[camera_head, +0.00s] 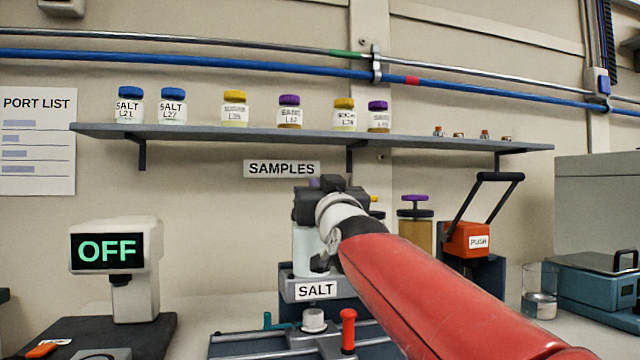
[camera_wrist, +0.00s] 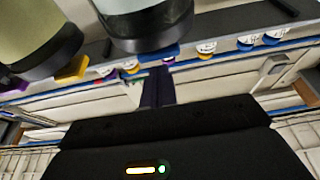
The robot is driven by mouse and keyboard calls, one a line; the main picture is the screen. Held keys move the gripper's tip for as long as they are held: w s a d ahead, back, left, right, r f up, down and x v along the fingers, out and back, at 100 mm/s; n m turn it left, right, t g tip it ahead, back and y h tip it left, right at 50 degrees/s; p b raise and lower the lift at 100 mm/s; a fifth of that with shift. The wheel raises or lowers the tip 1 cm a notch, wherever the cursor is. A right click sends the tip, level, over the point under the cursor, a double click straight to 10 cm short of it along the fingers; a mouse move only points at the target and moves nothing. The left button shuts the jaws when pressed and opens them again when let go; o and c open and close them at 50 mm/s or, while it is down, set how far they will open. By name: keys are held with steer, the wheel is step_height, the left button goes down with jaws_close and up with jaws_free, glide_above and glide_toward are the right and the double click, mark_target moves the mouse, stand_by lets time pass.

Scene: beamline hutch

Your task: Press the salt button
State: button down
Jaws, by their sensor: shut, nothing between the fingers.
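The salt dispenser, a pale clear jar (camera_head: 304,250) on a grey holder with a SALT label (camera_head: 315,290), stands at the centre of the head view. My gripper (camera_head: 319,203) is dark and is in front of the jar's upper part, hiding its top. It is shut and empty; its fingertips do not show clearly. I cannot tell whether it touches the dispenser. No salt button is clearly visible. In the wrist view, the dark gripper body fills the lower middle, and a clear jar (camera_wrist: 145,22) with a dark collar is at the top.
A brown jar with a purple knob (camera_head: 415,198) stands to the right, then a red PUSH device (camera_head: 467,240) with a black handle and a glass beaker (camera_head: 540,290). A display reading OFF (camera_head: 107,251) is at left. A shelf (camera_head: 440,142) with labelled jars runs above.

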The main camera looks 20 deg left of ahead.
steer(key=shift+f, duration=0.45)
steer(key=shift+f, duration=0.1)
step_height(320, 180, down, 2)
steer(key=shift+f+b, duration=0.25)
steer(key=shift+b, duration=0.9)
step_height(320, 180, up, 5)
steer(key=p, duration=0.3)
steer(key=b+v, duration=0.2)
steer(key=v, duration=0.8)
steer(key=shift+f, duration=0.3)
steer(key=shift+s+d, duration=0.1)
